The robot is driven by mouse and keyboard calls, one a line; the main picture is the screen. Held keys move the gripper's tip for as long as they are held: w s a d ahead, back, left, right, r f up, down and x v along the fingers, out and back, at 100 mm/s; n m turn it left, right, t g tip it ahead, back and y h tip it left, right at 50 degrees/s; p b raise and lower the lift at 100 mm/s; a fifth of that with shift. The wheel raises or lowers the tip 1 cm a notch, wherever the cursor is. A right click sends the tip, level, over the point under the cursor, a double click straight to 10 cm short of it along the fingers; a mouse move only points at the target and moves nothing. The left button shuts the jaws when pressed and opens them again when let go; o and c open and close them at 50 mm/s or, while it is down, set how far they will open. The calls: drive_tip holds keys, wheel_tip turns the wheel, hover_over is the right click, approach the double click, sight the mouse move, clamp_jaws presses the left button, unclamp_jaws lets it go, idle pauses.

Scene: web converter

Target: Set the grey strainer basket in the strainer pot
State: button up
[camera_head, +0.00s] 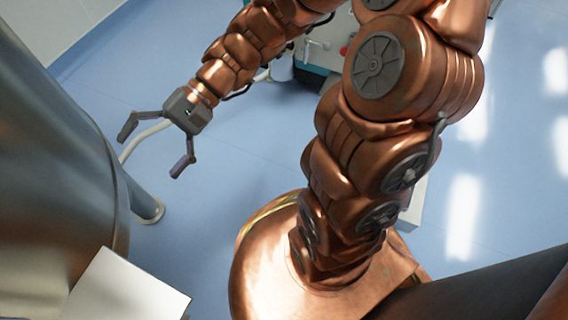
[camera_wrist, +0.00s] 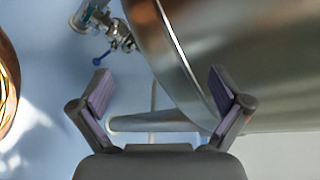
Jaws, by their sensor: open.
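My gripper (camera_head: 154,152) is open and empty in the head view, held above the blue floor to the right of a large metal vessel. Its two spread fingers also show in the wrist view (camera_wrist: 160,98), with nothing between them but the vessel's edge, a leg and floor beyond. I see neither the grey strainer basket nor the strainer pot in either view.
The large metal vessel (camera_head: 50,150) fills the left of the head view and stands on a leg with a round foot (camera_head: 151,211). A white panel (camera_head: 125,288) is at the lower left. A valve with a blue handle (camera_wrist: 119,50) shows in the wrist view. Open blue floor (camera_head: 215,215) lies below my gripper.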

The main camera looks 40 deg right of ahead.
drive_tip(key=s+d+f+n+h, duration=0.2)
drive_tip(key=s+d+h, duration=0.4)
drive_tip(key=d, duration=0.3)
drive_tip(key=s+d+f+n+h, duration=0.2)
drive_tip(key=s+d+f+h, duration=0.1)
drive_tip(key=s+d+h, duration=0.4)
drive_tip(key=d, duration=0.3)
drive_tip(key=shift+d+f+n+h, duration=0.15)
drive_tip(key=shift+f+n+h, duration=0.2)
drive_tip(key=shift+n+h, duration=0.05)
